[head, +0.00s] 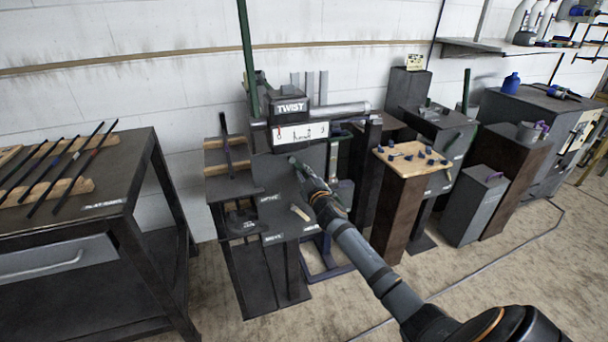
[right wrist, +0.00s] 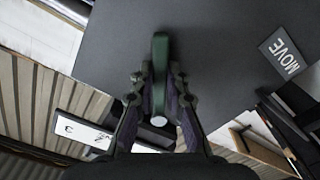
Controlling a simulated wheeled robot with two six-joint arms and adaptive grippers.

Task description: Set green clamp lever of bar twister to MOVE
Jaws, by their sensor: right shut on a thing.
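The bar twister (head: 292,108) stands against the wall in the middle of the head view, with a TWIST sign on top and a dark front plate. The green clamp lever (right wrist: 160,50) shows in the right wrist view, upright in the picture, between my right gripper's fingers (right wrist: 160,100). In the head view my right gripper (head: 303,172) reaches the front plate and largely hides the lever. It is shut on the lever. A MOVE label (right wrist: 284,54) is on the dark plate, right of the lever and apart from it. My left gripper is not in view.
A bench (head: 105,208) with several rods on wooden rests stands at the left. A tall green bar (head: 247,50) rises at the twister's left. At the right are a wooden-topped stand (head: 412,158) with small dark parts and several grey cabinets. Floor in front is open.

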